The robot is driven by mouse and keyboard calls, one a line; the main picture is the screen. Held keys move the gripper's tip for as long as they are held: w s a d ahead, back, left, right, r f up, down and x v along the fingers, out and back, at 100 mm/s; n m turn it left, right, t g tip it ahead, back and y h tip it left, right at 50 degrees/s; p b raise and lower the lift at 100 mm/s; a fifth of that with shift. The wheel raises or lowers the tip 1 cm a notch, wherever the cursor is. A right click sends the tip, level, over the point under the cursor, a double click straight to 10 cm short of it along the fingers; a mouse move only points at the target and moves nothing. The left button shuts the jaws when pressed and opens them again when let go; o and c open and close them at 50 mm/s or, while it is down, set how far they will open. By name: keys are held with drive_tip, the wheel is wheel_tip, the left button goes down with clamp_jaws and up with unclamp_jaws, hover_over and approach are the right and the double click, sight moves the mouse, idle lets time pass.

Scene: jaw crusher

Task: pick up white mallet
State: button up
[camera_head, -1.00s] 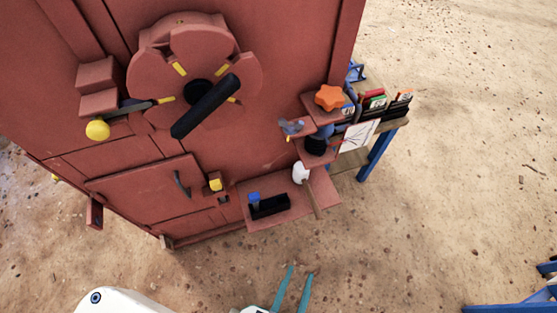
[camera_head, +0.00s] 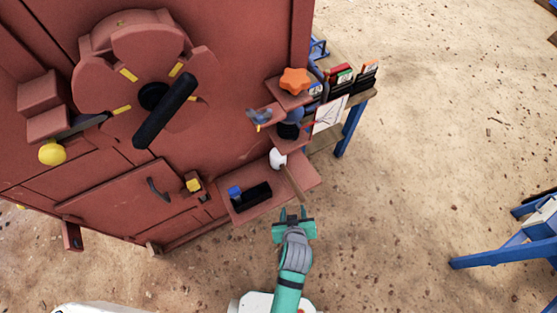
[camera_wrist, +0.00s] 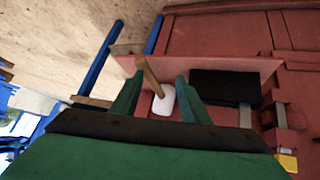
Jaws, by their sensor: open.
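The white mallet has a white head (camera_head: 277,157) and a wooden handle (camera_head: 294,183). It rests on the low red shelf (camera_head: 305,174) on the side of the red machine, its handle pointing out past the shelf's front edge. In the wrist view the white head (camera_wrist: 163,101) and the handle (camera_wrist: 149,75) show between the two green fingers. My gripper (camera_head: 294,212) is open and empty, just in front of the shelf and below the handle's end in the head view. It also shows in the wrist view (camera_wrist: 160,92). The mallet is apart from the fingers in the head view.
A black block (camera_head: 257,195) and a blue-capped item (camera_head: 235,193) sit on the same shelf, left of the mallet. Upper small shelves hold an orange star knob (camera_head: 295,81) and other items. A blue-legged table (camera_head: 352,128) stands behind.

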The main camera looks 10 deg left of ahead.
drive_tip(key=n+g, duration=0.2)
approach(294, 183)
wheel_tip(294, 183, down, 3)
drive_tip(key=s, duration=0.2)
drive_tip(key=w, duration=0.1)
drive_tip(key=w+r+g+y, duration=0.1)
drive_tip(key=w+n+g, duration=0.1)
drive_tip(key=w, duration=0.1)
drive_tip(key=shift+d+r+y, duration=0.3)
drive_tip(key=shift+d+r, duration=0.05)
drive_tip(key=shift+w+r+n+g, duration=0.3)
drive_tip(key=shift+w+r+n, duration=0.05)
drive_tip(key=shift+r+n, duration=0.1)
drive_tip(key=x, duration=0.5)
drive_tip(key=shift+x, duration=2.8)
drive_tip(key=shift+s+d, duration=0.15)
clamp_jaws()
